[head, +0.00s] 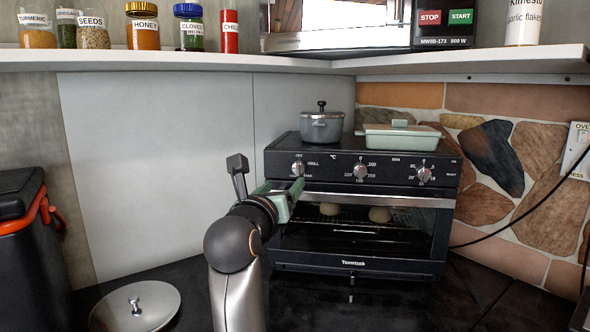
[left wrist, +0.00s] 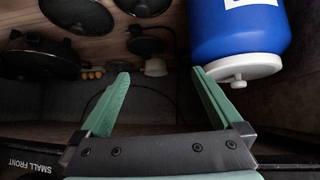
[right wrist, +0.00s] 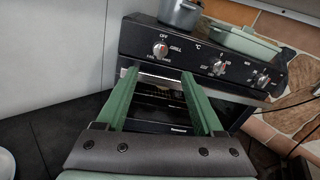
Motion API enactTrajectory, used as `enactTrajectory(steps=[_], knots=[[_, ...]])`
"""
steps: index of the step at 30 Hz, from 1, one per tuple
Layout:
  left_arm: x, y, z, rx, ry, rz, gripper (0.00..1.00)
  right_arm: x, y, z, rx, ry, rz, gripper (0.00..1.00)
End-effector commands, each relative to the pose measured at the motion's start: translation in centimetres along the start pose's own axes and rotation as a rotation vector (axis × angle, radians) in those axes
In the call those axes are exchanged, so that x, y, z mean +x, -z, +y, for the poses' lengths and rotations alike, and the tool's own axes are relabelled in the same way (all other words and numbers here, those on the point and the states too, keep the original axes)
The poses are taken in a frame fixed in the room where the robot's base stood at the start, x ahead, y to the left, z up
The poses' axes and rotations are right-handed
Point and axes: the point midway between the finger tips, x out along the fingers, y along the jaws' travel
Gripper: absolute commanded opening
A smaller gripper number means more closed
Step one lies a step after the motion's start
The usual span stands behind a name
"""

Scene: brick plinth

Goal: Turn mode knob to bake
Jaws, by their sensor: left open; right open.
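The toaster oven (head: 360,215) is black, with a row of silver knobs on its upper front panel. The mode knob (head: 297,169) is the leftmost, beside small OFF and GRILL labels; it also shows in the right wrist view (right wrist: 160,49). Its exact pointer direction is too small to tell. My right gripper (head: 292,194) is open and empty, in front of the oven's left side and just below the mode knob, apart from it as far as I can see. In the right wrist view its green fingers (right wrist: 160,80) are spread below the knob. My left gripper (left wrist: 160,75) is open and empty, away from the oven.
A grey pot (head: 322,127) and a pale green dish (head: 400,137) stand on the oven. A shelf (head: 200,61) with jars and a microwave runs above. A metal lid (head: 135,308) lies at the lower left. A blue container (left wrist: 238,30) is near my left gripper.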

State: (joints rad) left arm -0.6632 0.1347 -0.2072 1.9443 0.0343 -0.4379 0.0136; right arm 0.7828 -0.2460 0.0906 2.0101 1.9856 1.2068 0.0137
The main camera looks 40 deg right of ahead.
Motion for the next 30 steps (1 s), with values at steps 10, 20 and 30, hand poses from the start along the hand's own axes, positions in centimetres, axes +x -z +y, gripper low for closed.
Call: enactTrajectory(steps=[10,20,30], knots=[[-0.8,0.3,-0.5,-0.003,0.013,-0.001,1.00,6.8,-0.2,-0.2,-0.003,0.004,0.000,0.69],[-1.2,0.4,-0.8,-0.004,0.021,0.000,1.00,11.2,-0.1,-0.1,-0.001,0.001,-0.001,0.69],[-1.2,0.4,-0.8,-0.004,0.022,0.003,1.00,11.6,0.0,0.0,0.001,0.000,-0.001,0.69]])
